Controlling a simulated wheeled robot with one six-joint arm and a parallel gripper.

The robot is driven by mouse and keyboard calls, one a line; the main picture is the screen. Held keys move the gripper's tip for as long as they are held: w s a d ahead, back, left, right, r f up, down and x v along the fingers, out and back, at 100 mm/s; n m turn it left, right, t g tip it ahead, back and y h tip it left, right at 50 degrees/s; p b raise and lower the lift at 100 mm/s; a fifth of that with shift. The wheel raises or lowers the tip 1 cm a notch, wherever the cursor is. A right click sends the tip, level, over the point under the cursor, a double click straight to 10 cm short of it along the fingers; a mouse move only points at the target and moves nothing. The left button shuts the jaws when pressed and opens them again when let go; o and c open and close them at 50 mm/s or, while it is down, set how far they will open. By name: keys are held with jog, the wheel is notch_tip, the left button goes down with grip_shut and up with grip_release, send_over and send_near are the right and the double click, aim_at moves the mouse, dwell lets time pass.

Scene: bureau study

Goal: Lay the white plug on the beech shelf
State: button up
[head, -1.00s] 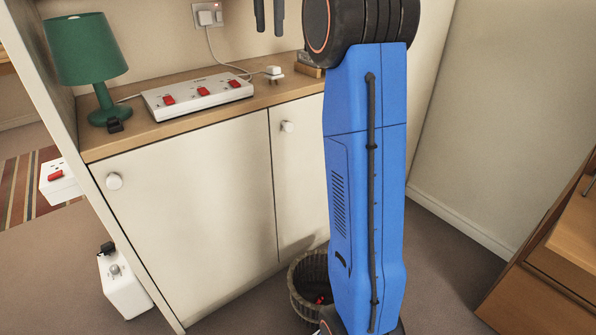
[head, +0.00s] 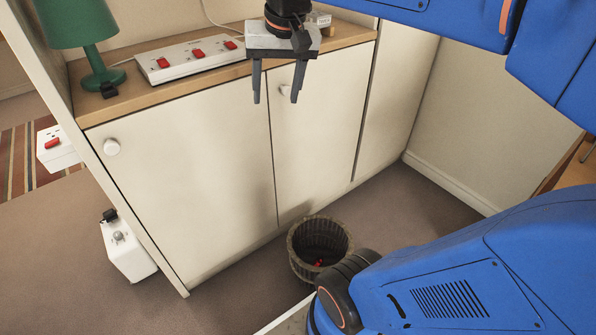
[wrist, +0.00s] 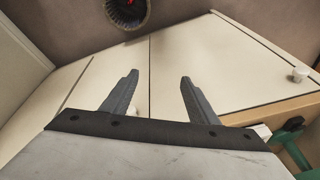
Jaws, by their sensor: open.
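The light wood top of the cream cupboard looks like the beech shelf (head: 140,101). The white plug is not clearly visible now; in the earlier head view a white plug stood on this top, just right of the white power strip (head: 190,59). My gripper now covers that spot in the head view. My gripper (head: 276,98) is open, pointing down, with its fingers in front of the cupboard's front edge. In the wrist view, my gripper (wrist: 160,77) shows nothing between its fingers; the cupboard doors lie beyond them.
A green lamp (head: 79,40) stands at the shelf's left end, beside a small black plug (head: 108,90). A ribbed basket (head: 320,245) with something red inside is on the floor. White boxes (head: 57,148) (head: 128,252) are at left. Door knobs (head: 112,147) protrude.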

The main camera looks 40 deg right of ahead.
jog(key=s+a+f+n, duration=0.1)
jog(key=s+f+n, duration=0.1)
jog(key=s+f, duration=0.4)
jog(key=s+a+f+n+t, duration=0.1)
jog(key=s+f+n, duration=0.2)
jog(key=s+f, duration=0.3)
notch_tip(320, 180, down, 3)
jog(key=shift+a+f, duration=0.15)
jog(key=shift+a, duration=0.2)
